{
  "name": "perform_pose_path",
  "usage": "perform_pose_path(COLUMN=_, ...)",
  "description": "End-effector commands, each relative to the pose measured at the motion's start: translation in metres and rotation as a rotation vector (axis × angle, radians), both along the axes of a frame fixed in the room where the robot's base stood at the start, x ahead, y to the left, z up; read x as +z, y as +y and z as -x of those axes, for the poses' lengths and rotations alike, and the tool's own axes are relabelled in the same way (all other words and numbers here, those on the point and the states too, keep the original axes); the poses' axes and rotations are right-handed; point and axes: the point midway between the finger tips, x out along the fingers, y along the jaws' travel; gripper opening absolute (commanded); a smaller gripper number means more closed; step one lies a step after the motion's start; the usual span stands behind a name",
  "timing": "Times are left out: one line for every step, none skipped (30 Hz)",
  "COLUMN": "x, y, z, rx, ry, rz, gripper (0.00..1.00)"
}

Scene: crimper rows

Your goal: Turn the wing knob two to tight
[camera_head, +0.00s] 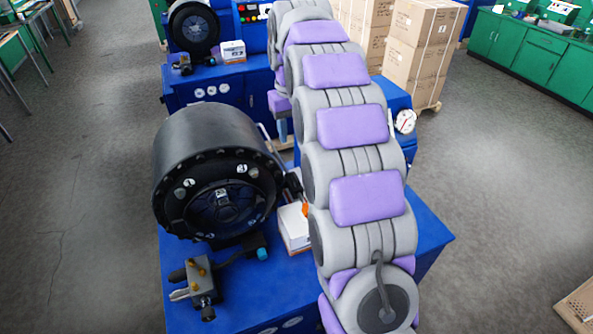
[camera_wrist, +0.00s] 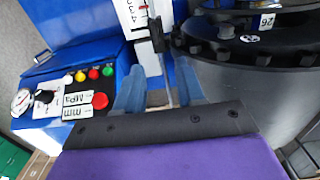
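My gripper (camera_wrist: 160,66) shows in the wrist view as two blue-grey fingers standing apart, with a gap between them. A thin grey upright post stands in line with this gap; I cannot tell its depth or whether it touches a finger. No wing knob can be told by number. A small black knob (camera_wrist: 43,97) sits on a white plate of the control panel, left of my gripper. In the head view, a grey block (camera_head: 203,283) with brass-coloured fittings lies at the table's front left. My arm hides much of the middle.
The big black crimper drum (camera_head: 205,145) stands on the blue table (camera_head: 270,290), and it is close right of my gripper in the wrist view. A pressure gauge (camera_wrist: 21,101) and several coloured buttons are on the panel. A white box (camera_head: 294,228) sits beside the drum.

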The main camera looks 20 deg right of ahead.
Motion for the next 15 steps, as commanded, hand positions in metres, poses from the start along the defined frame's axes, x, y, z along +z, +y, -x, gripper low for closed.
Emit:
perform_pose_path(x=-0.008, y=-0.003, z=0.000, rx=-0.001, ry=0.003, rz=-0.002, gripper=0.38)
perform_pose_path(x=-0.013, y=-0.005, z=0.000, rx=0.000, ry=0.004, rz=-0.004, gripper=0.38)
perform_pose_path(x=-0.020, y=-0.008, z=0.000, rx=-0.001, ry=0.006, rz=-0.007, gripper=0.38)
perform_pose_path(x=-0.026, y=-0.010, z=0.000, rx=-0.001, ry=0.007, rz=-0.009, gripper=0.38)
perform_pose_path(x=-0.032, y=-0.012, z=0.000, rx=-0.002, ry=0.006, rz=-0.010, gripper=0.38)
perform_pose_path(x=-0.039, y=-0.014, z=0.000, rx=-0.002, ry=0.007, rz=-0.012, gripper=0.38)
perform_pose_path(x=-0.044, y=-0.016, z=0.001, rx=-0.002, ry=0.007, rz=-0.013, gripper=0.38)
perform_pose_path(x=-0.049, y=-0.018, z=0.000, rx=-0.002, ry=0.007, rz=-0.015, gripper=0.38)
perform_pose_path(x=-0.057, y=-0.020, z=0.000, rx=-0.002, ry=0.005, rz=-0.016, gripper=0.38)
perform_pose_path(x=-0.064, y=-0.021, z=0.000, rx=-0.002, ry=0.005, rz=-0.017, gripper=0.38)
perform_pose_path(x=-0.070, y=-0.021, z=0.001, rx=-0.002, ry=0.008, rz=-0.017, gripper=0.38)
perform_pose_path(x=-0.078, y=-0.020, z=0.001, rx=-0.002, ry=0.009, rz=-0.017, gripper=0.38)
perform_pose_path(x=-0.083, y=-0.019, z=0.000, rx=-0.002, ry=0.006, rz=-0.016, gripper=0.38)
perform_pose_path(x=-0.089, y=-0.018, z=0.000, rx=-0.002, ry=0.004, rz=-0.014, gripper=0.38)
perform_pose_path(x=-0.097, y=-0.015, z=0.000, rx=-0.002, ry=0.007, rz=-0.013, gripper=0.38)
